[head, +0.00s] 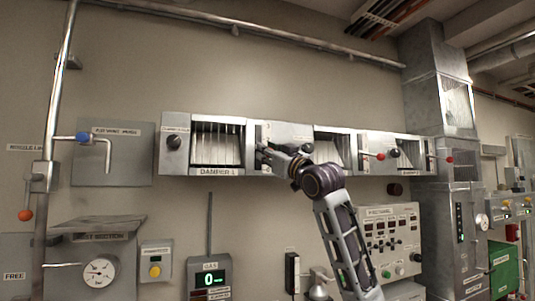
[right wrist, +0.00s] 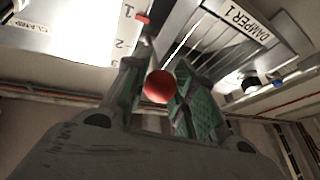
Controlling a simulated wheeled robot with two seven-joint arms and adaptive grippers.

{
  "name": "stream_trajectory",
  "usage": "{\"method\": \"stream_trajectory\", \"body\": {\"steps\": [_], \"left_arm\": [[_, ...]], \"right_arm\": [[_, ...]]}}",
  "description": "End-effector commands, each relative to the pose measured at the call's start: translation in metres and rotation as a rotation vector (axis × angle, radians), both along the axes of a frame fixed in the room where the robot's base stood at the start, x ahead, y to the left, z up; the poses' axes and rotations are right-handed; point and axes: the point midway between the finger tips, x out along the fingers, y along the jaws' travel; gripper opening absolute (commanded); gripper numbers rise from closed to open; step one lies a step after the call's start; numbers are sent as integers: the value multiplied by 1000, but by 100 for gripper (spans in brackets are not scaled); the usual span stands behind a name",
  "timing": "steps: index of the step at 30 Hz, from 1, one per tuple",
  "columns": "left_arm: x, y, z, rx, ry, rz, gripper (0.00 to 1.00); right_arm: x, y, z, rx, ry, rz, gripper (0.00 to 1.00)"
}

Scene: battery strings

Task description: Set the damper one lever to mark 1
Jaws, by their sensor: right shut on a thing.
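The damper one unit has a slatted vent with a DAMPER 1 label (head: 216,171); the label also shows in the right wrist view (right wrist: 236,20). A white scale plate (right wrist: 95,30) beside the vent carries marks 1 and 2. A small red tip (right wrist: 143,18) shows next to mark 1. The damper one lever's red ball knob (right wrist: 159,86) sits between the fingers of my right gripper (right wrist: 158,95). The gripper is shut on it. In the head view my right gripper (head: 274,154) covers the knob and part of the plate. My left gripper is out of view.
A black knob (head: 174,142) sits left of the vent. Below are a gas display (head: 210,280) and a button panel (head: 390,240).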

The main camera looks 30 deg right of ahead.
Motion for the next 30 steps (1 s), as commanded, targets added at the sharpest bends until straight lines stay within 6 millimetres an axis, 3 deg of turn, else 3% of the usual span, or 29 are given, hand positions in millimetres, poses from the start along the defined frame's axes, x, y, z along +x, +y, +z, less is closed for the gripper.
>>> {"method": "stream_trajectory", "body": {"steps": [4,5,10,22,30], "left_arm": [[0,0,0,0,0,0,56],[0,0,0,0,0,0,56],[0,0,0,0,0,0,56],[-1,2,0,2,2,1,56],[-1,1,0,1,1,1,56]], "right_arm": [[-3,-1,4,1,-11,-2,0],[-3,-1,4,0,-10,-2,27],[-2,-1,2,1,-6,-1,48],[-1,0,-1,0,0,-1,49],[-13,-1,-6,0,-1,-1,49]]}}
